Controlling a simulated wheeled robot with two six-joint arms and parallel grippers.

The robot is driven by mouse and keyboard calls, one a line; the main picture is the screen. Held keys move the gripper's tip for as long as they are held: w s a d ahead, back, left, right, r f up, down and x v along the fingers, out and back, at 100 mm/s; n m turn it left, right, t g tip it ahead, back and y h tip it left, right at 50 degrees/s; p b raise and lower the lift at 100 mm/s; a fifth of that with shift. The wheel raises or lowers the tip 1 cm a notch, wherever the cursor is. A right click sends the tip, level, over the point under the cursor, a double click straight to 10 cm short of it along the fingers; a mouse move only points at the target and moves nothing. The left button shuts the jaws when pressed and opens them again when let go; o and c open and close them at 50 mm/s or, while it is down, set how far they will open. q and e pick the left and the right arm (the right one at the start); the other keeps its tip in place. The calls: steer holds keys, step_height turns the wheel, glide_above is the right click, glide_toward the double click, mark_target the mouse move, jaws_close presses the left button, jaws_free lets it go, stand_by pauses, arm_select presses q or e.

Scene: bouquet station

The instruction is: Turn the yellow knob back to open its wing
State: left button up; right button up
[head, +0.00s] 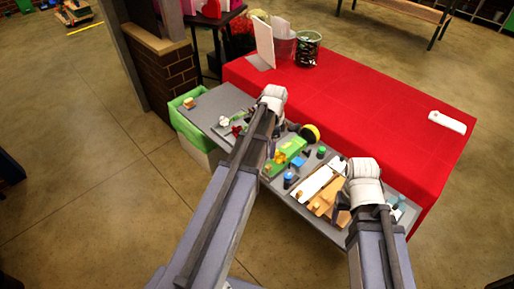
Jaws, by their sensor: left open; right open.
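A round yellow knob (311,132) with a dark side stands near the back edge of the grey board (213,103), close to the red cloth. A green and yellow piece (287,152) lies on the board in front of it. My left gripper (270,151) hangs over the board left of the yellow knob, apart from it, mostly hidden by my arm. My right gripper (342,212) is over the tan and white wooden pieces (322,186) at the right. Both grippers are open. I cannot make out which piece is the yellow knob's wing.
A green knob (321,152) and a blue knob (289,178) stand on the board near the yellow one. A green-lined bin (186,125) is at the board's left end. The red table (350,95) behind is mostly clear, with a white block (447,122) at right.

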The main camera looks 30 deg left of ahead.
arm_select(q)
steer(key=a, duration=0.2)
steer(key=w+a+m, duration=0.1)
steer(key=a, duration=0.1)
steer(key=w+a+m, duration=0.1)
steer(key=a, duration=0.1)
steer(key=shift+w+a+r, duration=0.15)
steer(key=shift+w+a, duration=0.1)
steer(key=shift+a, duration=0.15)
step_height(320, 180, down, 8)
steer(key=b, duration=0.7)
steer(key=shift+d+b, duration=0.1)
steer(key=shift+b, duration=0.25)
steer(key=shift+r, duration=0.15)
jaws_close()
